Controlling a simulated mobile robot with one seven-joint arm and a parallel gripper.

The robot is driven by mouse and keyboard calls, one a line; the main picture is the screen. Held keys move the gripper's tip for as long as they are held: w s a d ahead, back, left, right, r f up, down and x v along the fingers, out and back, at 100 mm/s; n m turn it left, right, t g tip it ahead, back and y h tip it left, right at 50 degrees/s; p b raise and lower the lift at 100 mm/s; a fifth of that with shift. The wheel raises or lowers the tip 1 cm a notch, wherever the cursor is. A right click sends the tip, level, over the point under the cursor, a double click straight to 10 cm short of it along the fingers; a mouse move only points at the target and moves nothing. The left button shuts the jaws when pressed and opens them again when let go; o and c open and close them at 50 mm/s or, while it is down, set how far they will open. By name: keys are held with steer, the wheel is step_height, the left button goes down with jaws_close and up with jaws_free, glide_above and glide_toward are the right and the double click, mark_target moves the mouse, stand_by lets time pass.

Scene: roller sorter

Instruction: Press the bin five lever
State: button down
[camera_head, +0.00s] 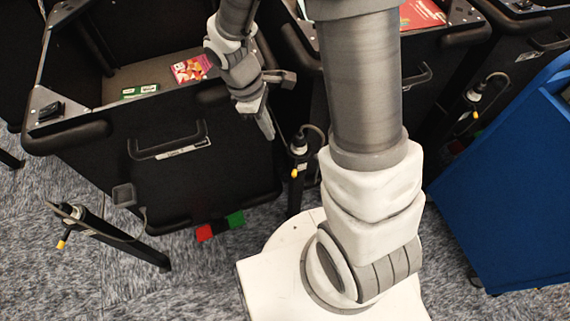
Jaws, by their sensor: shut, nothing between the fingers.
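My gripper (267,126) is shut and empty, pointing down in front of the right part of a black bin (215,165). A red tab (205,233) and a green tab (236,219) stick out low at the foot of this bin, well below my gripper and apart from it. No bin number is legible, so I cannot tell which bin is five or whether these tabs are its lever.
A post with a yellow-tipped device (297,149) stands just right of my gripper; others stand at left (68,218) and right (475,97). More black bins (425,95) and a blue cabinet (510,190) are at right. Carpet (120,285) is open at lower left.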

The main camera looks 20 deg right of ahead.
mark_target(295, 168)
steer(key=b+x, duration=0.4)
steer(key=x, duration=1.1)
steer(key=shift+f+b, duration=0.3)
steer(key=shift+b, duration=0.1)
steer(key=shift+d, duration=0.25)
steer(key=shift+s, duration=0.2)
